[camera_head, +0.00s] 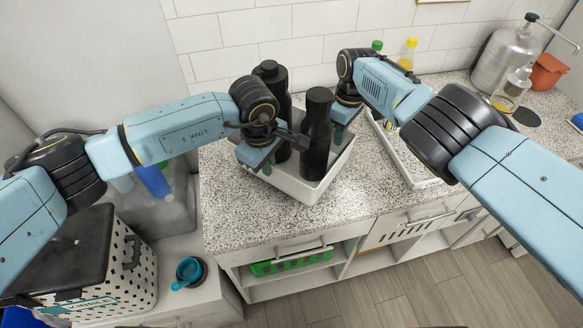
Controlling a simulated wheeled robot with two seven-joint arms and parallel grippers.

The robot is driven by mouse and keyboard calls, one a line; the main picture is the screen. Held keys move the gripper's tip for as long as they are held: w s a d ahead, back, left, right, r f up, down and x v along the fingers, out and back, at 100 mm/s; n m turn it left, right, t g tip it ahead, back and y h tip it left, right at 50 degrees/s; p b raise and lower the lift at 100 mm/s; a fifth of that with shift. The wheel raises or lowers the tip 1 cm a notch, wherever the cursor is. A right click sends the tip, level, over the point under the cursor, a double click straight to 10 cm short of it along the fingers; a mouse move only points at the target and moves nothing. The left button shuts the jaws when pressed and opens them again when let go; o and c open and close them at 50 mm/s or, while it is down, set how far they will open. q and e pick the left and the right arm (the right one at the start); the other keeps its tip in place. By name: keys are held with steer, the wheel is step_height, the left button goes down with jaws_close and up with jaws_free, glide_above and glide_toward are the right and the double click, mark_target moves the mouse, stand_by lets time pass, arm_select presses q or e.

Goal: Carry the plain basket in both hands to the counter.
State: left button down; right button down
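The plain basket (299,187) is a pale grey open tub at the counter (236,212), in the middle of the head view. I cannot tell whether its base touches the speckled top. Two dark bottles (317,135) stand upright in it. My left gripper (267,156) is at the basket's left rim, and my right gripper (342,120) is at its right rim. The fingers of both are mostly hidden by the gripper bodies and the rim, so their grip is unclear.
A white tray (421,182) lies right of the basket. A metal dispenser (503,60) and a terracotta pot (547,72) stand at the far right. The counter front is clear.

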arm_select(q)
steer(key=shift+w+f+b, duration=0.1)
steer(key=shift+f+b, duration=0.55)
arm_select(e)
steer(key=shift+f, duration=0.7)
arm_select(q)
steer(key=c, duration=2)
jaws_free()
arm_select(e)
steer(key=c, duration=2)
jaws_free()
steer(key=shift+f, duration=0.1)
arm_select(q)
steer(key=o, duration=0.4)
steer(key=shift+c, duration=0.2)
arm_select(e)
steer(key=o, duration=0.4)
steer(key=shift+c, duration=0.2)
arm_select(q)
step_height(320, 180, up, 12)
steer(key=s, duration=0.1)
steer(key=shift+s+a, duration=0.15)
steer(key=shift+a, duration=0.2)
arm_select(e)
step_height(320, 180, up, 12)
steer(key=shift+w+d, duration=0.35)
steer(key=shift+w, duration=0.05)
